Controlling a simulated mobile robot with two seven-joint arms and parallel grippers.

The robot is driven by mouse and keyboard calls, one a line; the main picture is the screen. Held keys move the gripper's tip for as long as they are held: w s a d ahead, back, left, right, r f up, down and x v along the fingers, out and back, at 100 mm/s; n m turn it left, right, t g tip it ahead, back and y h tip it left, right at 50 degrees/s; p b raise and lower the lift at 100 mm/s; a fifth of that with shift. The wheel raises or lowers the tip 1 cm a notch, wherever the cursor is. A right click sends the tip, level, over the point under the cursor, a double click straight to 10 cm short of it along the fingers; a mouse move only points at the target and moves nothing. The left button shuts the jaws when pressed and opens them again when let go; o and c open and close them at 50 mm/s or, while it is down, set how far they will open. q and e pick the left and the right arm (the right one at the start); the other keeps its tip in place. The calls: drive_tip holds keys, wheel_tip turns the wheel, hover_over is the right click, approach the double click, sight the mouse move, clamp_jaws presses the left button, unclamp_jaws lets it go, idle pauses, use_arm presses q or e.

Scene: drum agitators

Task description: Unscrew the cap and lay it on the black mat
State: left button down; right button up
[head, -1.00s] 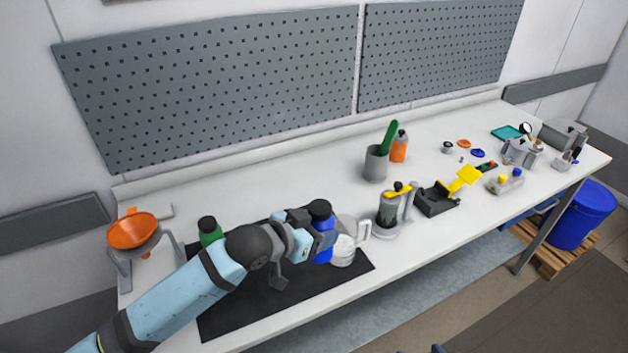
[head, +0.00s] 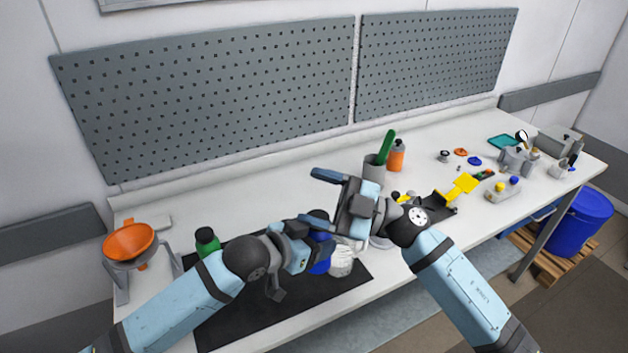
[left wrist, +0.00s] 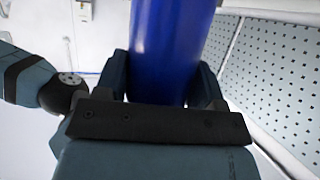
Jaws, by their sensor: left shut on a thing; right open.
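A blue bottle (head: 320,262) with a black cap (head: 318,214) stands upright over the black mat (head: 240,318); whether its base touches the mat is hidden. My left gripper (head: 318,243) is shut on the bottle's body from the left. In the left wrist view, the blue bottle (left wrist: 172,45) sits between the two fingers of the left gripper (left wrist: 165,85). My right gripper (head: 314,195) is open and reaches in from the right at about cap height. Its fingers point left, and it partly hides the cap; I cannot tell whether they touch.
A green-capped bottle (head: 207,241) stands behind my left arm. A white mug (head: 342,262) is close beside the blue bottle. A grey cup (head: 374,170) and orange bottle (head: 397,156) stand behind the right gripper.

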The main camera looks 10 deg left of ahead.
drive_tip(key=s+a+r+n+g+h, duration=0.2)
drive_tip(key=a+n+g+h, duration=0.2)
drive_tip(key=a+g+h, duration=0.15)
drive_tip(key=t+h, duration=0.6)
drive_tip(key=h, duration=1)
hover_over(314, 215)
drive_tip(key=shift+s+f+g, duration=0.25)
drive_tip(key=shift+s+f, duration=0.05)
drive_tip(key=shift+f, duration=4.55)
drive_tip(key=c, duration=1)
drive_tip(key=o, duration=1.1)
drive_tip(key=shift+c, duration=0.2)
